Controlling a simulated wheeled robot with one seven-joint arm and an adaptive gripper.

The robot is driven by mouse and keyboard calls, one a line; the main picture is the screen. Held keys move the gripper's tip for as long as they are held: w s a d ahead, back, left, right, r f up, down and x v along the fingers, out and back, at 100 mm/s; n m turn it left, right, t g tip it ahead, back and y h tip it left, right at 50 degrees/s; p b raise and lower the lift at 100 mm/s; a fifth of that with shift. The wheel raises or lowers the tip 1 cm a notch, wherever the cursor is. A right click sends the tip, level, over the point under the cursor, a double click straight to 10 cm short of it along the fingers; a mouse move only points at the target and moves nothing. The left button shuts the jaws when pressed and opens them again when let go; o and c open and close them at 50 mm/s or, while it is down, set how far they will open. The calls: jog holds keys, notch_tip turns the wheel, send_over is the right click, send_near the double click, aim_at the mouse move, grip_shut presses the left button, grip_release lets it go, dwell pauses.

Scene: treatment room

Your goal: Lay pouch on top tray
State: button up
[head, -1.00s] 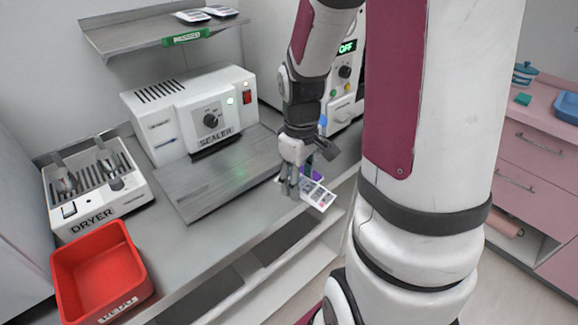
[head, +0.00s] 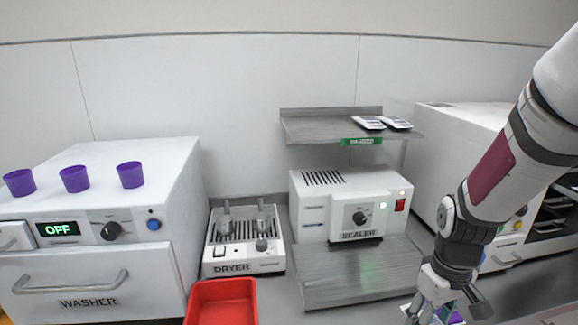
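My gripper (head: 432,308) is at the bottom right of the head view, pointing down in front of the sealer's right side. It appears shut on a white and purple pouch (head: 453,318), which is mostly cut off by the lower edge. Two other white pouches (head: 368,122) (head: 397,123) lie side by side on the grey shelf (head: 305,128) above the sealer. At the far right, partly behind my arm, a white machine has an open front with tray-like levels (head: 556,205); its upper part is hidden.
The sealer (head: 345,205) stands on the counter with a grey plate (head: 345,275) before it. The dryer (head: 242,255), a red bin (head: 222,303) and the washer (head: 92,285) with purple cups (head: 75,179) on top are to the left. My arm blocks the right side.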

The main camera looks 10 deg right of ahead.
jog(key=w+a, duration=0.4)
jog(key=w, duration=0.2)
jog(key=w+a+m, duration=0.1)
jog(key=w+a, duration=0.3)
jog(key=w, duration=0.3)
jog(key=w+a+m, duration=0.1)
jog(key=w+a, duration=0.3)
jog(key=w, duration=0.2)
jog(key=shift+w+a+f, duration=0.2)
jog(key=shift+w+f, duration=0.1)
